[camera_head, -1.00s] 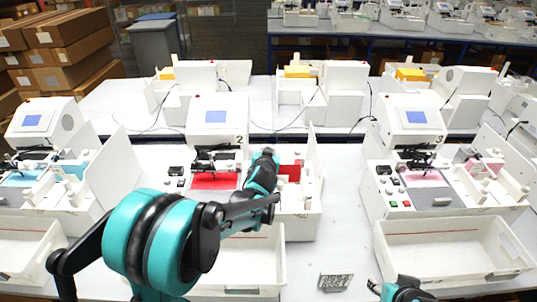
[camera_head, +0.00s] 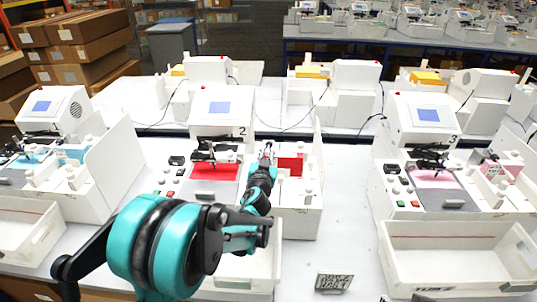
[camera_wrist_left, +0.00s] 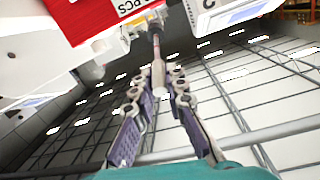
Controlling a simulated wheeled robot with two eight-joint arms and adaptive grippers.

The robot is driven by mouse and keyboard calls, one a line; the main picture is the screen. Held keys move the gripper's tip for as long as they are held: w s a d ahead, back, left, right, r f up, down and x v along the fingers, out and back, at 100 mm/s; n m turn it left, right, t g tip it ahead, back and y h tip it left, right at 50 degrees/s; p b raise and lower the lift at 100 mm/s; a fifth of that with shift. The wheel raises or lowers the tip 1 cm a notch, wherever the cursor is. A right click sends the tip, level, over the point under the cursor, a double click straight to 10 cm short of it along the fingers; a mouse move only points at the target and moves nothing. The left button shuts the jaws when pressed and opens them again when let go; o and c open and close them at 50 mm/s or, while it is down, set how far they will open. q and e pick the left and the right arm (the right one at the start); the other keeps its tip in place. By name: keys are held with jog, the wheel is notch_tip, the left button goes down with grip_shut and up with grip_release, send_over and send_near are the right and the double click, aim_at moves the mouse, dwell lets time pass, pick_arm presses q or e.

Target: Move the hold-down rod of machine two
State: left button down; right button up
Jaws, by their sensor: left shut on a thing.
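Machine two (camera_head: 222,108) stands in the middle of the head view, white with a blue screen and a "2" on its side. Its red bed (camera_head: 215,172) lies below the black pen carriage (camera_head: 214,150). My left gripper (camera_head: 268,150) is at the right of the bed, beside the red block (camera_head: 291,163). In the left wrist view my left gripper (camera_wrist_left: 158,88) is shut on the pale knob end of the hold-down rod (camera_wrist_left: 157,48), whose dark shaft runs up to the machine beside a red labelled part (camera_wrist_left: 95,15). My right gripper is not seen.
A white bin (camera_head: 235,283) stands in front of machine two, partly behind my left arm. Machine three (camera_head: 425,120) and its bin (camera_head: 455,262) are at the right, another machine (camera_head: 55,115) at the left. A small sign (camera_head: 334,282) lies on the clear table strip between bins.

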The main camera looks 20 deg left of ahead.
pick_arm(q)
jog(key=c, duration=1.5)
grip_release()
jog(key=shift+c, duration=0.2)
jog(key=shift+s, duration=0.1)
jog(key=v, duration=1.1)
jog(key=shift+s, duration=0.4)
jog(key=shift+d+r, duration=0.1)
